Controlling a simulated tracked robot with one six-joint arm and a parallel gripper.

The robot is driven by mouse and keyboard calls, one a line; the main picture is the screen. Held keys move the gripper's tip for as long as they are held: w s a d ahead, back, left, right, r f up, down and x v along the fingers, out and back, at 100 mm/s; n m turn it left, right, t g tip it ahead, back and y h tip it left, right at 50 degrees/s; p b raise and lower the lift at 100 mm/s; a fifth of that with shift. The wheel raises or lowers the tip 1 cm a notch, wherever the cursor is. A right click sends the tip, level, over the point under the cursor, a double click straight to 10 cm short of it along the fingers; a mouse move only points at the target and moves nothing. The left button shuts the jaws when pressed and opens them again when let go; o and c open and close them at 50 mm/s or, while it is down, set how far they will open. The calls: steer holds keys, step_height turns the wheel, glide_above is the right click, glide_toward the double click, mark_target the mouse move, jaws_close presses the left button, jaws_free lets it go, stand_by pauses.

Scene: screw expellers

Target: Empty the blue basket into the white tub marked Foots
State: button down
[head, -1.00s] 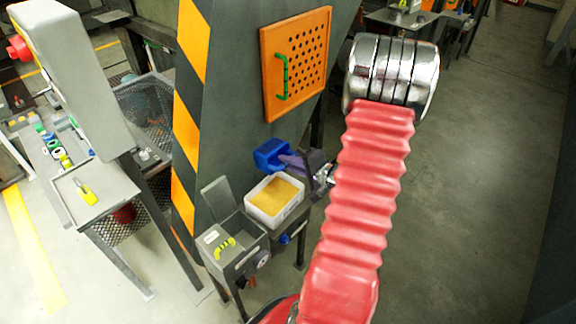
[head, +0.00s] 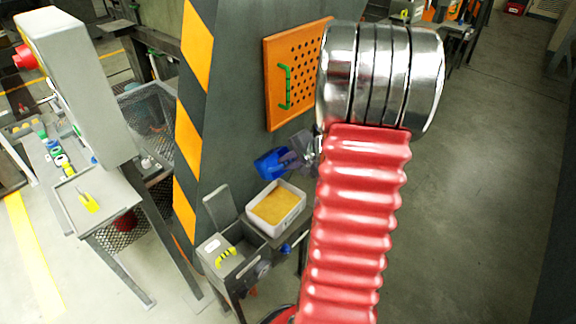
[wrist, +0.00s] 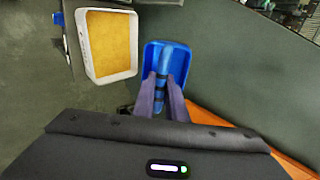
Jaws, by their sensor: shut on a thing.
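My gripper (head: 298,156) is shut on the blue basket (head: 270,163), holding it in the air just behind and above the white tub. In the wrist view, the purple fingers of my gripper (wrist: 163,84) close on the basket (wrist: 178,52) at its near side. The basket is tilted, its left end lower in the head view. I see no contents in it. The white tub (head: 298,213) holds a yellow-brown mass; the tub (wrist: 87,48) also shows left of the basket in the wrist view. I cannot read a marking on it.
A striped grey column (head: 225,130) bearing an orange perforated panel (head: 297,75) rises behind. A bench with a grey control box (head: 75,85) is at left. Open floor lies right.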

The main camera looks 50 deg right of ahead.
steer(key=shift+w+r+g, duration=0.45)
steer(key=shift+r+g, duration=0.2)
steer(key=shift+g, duration=0.35)
steer(key=shift+w+r+g, duration=0.4)
steer(key=shift+r+g, duration=0.2)
steer(key=shift+g, duration=0.4)
steer(key=shift+w+a+r+g, duration=0.1)
steer(key=shift+w+r+g, duration=0.25)
steer(key=shift+w+g, duration=0.55)
steer(key=shift+w+d+r+g, duration=0.1)
steer(key=shift+w+r+g, duration=0.3)
steer(key=shift+g, duration=1.05)
steer(key=shift+w+a+r+g, duration=0.1)
steer(key=shift+w+r+g, duration=0.25)
steer(key=shift+w+g, duration=0.55)
steer(key=shift+s+g, duration=0.25)
